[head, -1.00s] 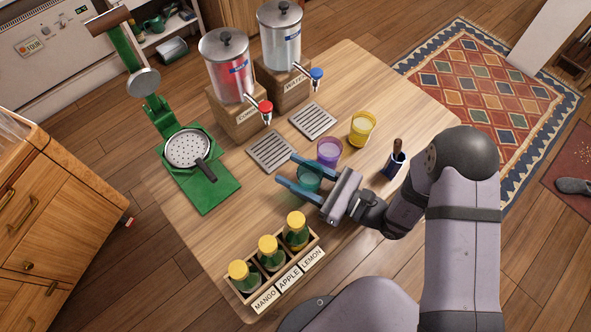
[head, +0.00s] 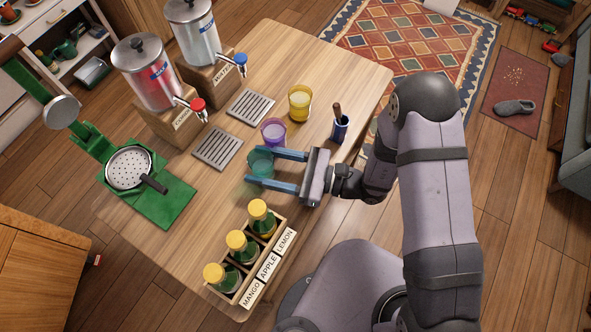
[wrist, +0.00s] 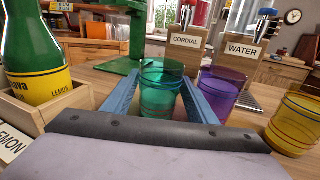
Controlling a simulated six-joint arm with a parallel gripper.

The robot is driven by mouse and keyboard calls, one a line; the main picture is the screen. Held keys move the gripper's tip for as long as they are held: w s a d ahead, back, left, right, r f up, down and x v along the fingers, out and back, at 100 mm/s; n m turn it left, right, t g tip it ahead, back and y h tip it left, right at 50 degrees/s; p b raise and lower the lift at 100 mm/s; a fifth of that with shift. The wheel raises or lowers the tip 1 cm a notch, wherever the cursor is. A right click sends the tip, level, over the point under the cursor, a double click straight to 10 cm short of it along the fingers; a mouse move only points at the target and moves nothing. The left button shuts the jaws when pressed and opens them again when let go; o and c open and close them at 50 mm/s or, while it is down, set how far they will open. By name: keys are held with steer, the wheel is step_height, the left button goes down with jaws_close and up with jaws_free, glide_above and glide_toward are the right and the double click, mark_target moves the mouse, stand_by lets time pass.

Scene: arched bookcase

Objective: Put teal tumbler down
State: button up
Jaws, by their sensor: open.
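The teal tumbler (head: 260,163) stands upright on the wooden table, between the blue fingers of my gripper (head: 259,169). In the wrist view the teal tumbler (wrist: 162,92) sits between the two fingers (wrist: 160,98), with a gap visible on each side. My gripper is open and low over the table. The far finger partly covers the tumbler in the head view.
A purple tumbler (head: 273,132) stands close beside the far finger, and a yellow tumbler (head: 300,103) is farther back. A bottle crate (head: 272,258) is at the front. Drip trays (head: 217,147) and dispensers (head: 150,80) are behind.

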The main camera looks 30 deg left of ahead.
steer(key=shift+o, duration=0.2)
steer(key=b+v, duration=0.1)
steer(key=v, duration=0.7)
steer(key=shift+a+f+b, duration=0.1)
steer(key=shift+f+b, duration=0.2)
steer(key=shift+b, duration=0.5)
steer(key=shift+a+n+b, duration=0.1)
steer(key=shift+n+b, duration=0.3)
steer(key=shift+b, duration=0.25)
steer(key=shift+s, duration=0.1)
steer(key=shift+a+r, duration=0.1)
steer(key=shift+s+a, duration=0.15)
steer(key=shift+a, duration=0.1)
steer(key=shift+p+x, duration=0.55)
steer(key=shift+x, duration=2.6)
